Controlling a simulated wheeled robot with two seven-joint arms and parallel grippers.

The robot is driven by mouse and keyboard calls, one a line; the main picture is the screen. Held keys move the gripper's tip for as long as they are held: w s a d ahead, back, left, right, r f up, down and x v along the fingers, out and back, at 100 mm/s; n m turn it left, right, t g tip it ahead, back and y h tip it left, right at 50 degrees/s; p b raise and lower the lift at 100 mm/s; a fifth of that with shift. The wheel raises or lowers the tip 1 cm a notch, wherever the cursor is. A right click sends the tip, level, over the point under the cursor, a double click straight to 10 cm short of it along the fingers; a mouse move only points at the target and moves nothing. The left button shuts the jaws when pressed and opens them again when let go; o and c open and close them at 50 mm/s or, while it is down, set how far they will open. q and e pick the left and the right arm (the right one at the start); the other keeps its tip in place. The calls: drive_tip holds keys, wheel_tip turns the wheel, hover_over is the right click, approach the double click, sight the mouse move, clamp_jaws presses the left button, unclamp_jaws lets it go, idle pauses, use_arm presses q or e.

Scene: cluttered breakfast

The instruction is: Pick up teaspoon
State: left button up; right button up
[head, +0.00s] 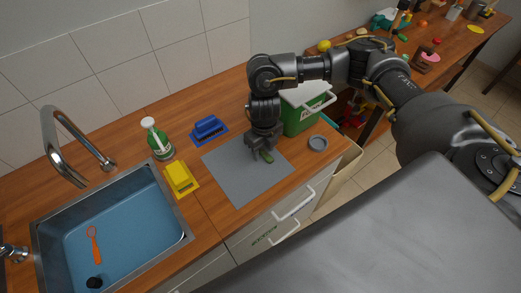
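I cannot make out a teaspoon in the head view. My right gripper (260,154) points down, low over the grey mat (238,187) on the wooden counter. A small green item (267,156) shows right at its fingertips. I cannot tell whether the fingers hold it or whether they are open or shut. My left gripper is not in view.
A green bin with a white lid (303,117) stands behind my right gripper, with a small grey round dish (318,143) near it. A blue brush (208,128), yellow block (180,177) and green bottle (158,141) stand left. The sink (180,238) holds an orange utensil (95,246).

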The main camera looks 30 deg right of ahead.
clamp_jaws()
drive_tip(key=shift+r, duration=0.1)
drive_tip(key=shift+w+r, duration=0.1)
drive_tip(key=shift+r, duration=0.45)
drive_tip(key=s+a+r+b, duration=0.3)
drive_tip(key=s+a+r, duration=0.5)
drive_tip(key=s+r, duration=0.3)
drive_tip(key=shift+s+a+r+b, duration=0.15)
drive_tip(key=shift+a+r+b, duration=0.1)
drive_tip(key=shift+r+b, duration=0.15)
drive_tip(key=shift+f, duration=0.1)
